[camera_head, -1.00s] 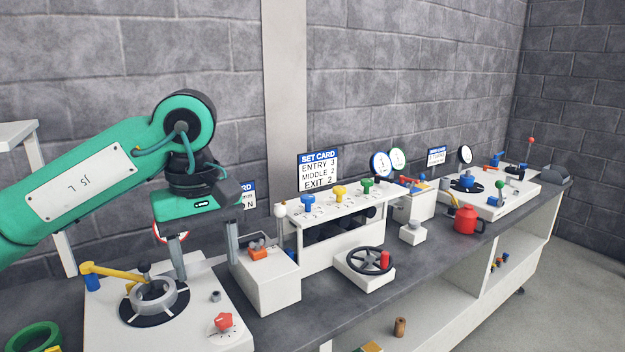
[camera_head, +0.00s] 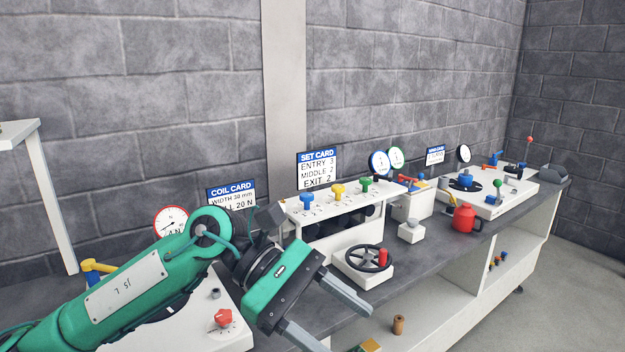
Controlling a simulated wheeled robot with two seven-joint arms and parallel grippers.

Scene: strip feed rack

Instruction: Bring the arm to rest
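My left arm comes in from the lower left. Its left gripper (camera_head: 341,320) is open and empty, with its two grey fingers apart and pointing to the lower right, over the front edge of the bench. The arm hides most of the white plate (camera_head: 228,307) at the left end of the bench and the box beside it. My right gripper is not in view.
The handwheel (camera_head: 368,258) with a red knob stands just beyond the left gripper. The roller unit (camera_head: 335,216) with blue, yellow and green knobs is behind it. A red can (camera_head: 464,219) stands farther right on the bench (camera_head: 425,262). Free floor lies at right.

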